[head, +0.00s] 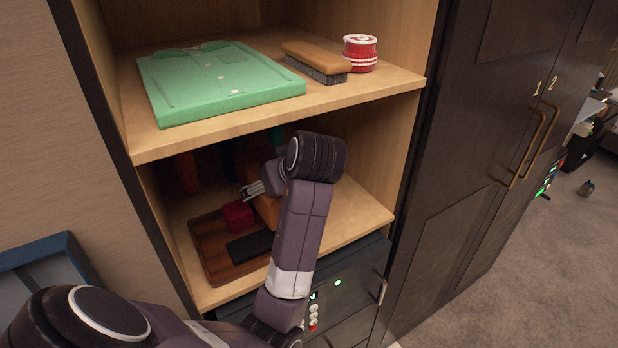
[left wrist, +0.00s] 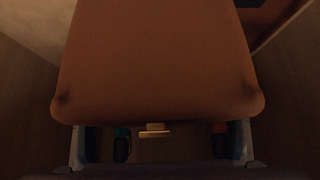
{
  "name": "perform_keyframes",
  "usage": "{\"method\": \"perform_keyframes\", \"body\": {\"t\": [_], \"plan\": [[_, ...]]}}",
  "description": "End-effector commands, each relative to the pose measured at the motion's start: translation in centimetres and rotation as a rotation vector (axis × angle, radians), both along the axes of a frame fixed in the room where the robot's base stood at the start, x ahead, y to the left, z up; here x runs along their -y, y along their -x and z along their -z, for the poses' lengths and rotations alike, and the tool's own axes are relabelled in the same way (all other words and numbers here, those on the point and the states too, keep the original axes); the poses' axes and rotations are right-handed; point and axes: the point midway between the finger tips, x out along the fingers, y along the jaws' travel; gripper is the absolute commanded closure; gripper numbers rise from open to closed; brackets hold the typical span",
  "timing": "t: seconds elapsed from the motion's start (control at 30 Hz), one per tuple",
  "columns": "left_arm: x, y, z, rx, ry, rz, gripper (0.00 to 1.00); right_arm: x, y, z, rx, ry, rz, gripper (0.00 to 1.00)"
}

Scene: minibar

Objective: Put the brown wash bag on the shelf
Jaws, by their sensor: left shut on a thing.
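The brown wash bag (head: 267,209) is inside the lower shelf compartment, partly hidden behind my left arm. In the left wrist view the bag (left wrist: 155,65) fills most of the picture, with a small gold tab at its near edge. My left gripper (head: 252,189) reaches into the compartment and is shut on the bag; its two fingers (left wrist: 160,145) show at either side of the bag's near edge. Whether the bag touches the shelf board (head: 345,220) is hidden. My right gripper is not in view.
A wooden tray (head: 208,246) with a red box (head: 238,215) and a dark flat item (head: 250,246) lies beside the bag. Darker items stand behind. The upper shelf holds a green case (head: 215,82), a brush (head: 316,60) and a red-white tin (head: 360,53).

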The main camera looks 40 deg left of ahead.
Motion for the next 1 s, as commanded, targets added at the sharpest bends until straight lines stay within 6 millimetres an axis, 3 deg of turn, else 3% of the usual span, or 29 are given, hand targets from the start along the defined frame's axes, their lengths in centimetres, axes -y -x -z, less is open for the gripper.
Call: {"method": "perform_keyframes", "body": {"t": [0.2,0.6,0.67,0.8,1.0], "plan": [[2.0,-5.1,-0.4,0.000,-0.005,0.002,0.67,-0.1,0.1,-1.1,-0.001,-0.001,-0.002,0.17],[5.3,-12.8,-0.6,0.001,-0.002,0.002,0.67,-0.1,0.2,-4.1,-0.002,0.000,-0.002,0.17],[5.6,-13.7,-0.5,0.001,-0.002,0.001,0.67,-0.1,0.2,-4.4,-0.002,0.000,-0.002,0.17],[5.5,-13.4,2.0,-0.002,-0.002,0.000,0.67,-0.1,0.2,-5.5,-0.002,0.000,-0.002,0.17],[5.5,-13.5,3.6,-0.001,-0.003,0.001,0.67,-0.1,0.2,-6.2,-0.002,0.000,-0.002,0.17]]}}
